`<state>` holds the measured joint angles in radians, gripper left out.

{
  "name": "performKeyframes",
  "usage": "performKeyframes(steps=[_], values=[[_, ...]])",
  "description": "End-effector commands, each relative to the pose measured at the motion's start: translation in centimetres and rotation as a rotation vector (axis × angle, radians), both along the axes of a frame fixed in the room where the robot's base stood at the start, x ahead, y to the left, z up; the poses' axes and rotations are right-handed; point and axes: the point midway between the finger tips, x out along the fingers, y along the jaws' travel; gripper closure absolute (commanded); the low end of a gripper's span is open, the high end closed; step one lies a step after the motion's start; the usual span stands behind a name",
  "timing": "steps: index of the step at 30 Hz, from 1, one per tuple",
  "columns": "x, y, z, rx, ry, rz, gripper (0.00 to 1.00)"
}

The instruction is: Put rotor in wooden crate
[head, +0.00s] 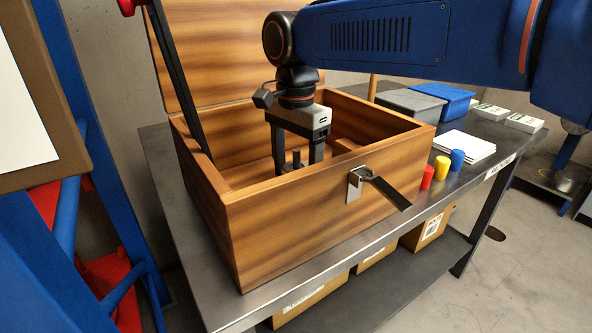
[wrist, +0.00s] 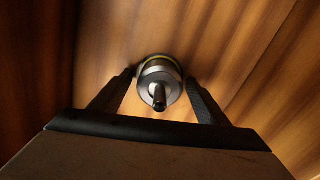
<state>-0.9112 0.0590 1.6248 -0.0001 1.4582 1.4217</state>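The wooden crate (head: 285,228) stands open on the metal table, its lid raised at the back. My gripper (head: 296,165) points down inside the crate, its lower ends hidden behind the front wall. The rotor (wrist: 157,70), a round metal body with a yellow-green ring and a shaft pointing at the camera, is between the two fingertips in the wrist view.
A latch (head: 383,190) sticks out from the crate's front. Red (head: 427,177), yellow (head: 442,167) and blue (head: 457,159) cylinders stand to its right, by white sheets (head: 462,147). Grey (head: 410,103) and blue (head: 442,97) bins stand behind. A dark lid stay (head: 180,80) rises at left.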

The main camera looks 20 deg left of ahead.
Motion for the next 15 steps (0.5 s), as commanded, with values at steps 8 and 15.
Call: performKeyframes(steps=[8, 15], values=[[0.0, 0.0, 0.3, 0.001, 0.000, 0.000, 0.31], [0.0, 0.1, 3.3, 0.003, -0.001, 0.000, 0.31]])
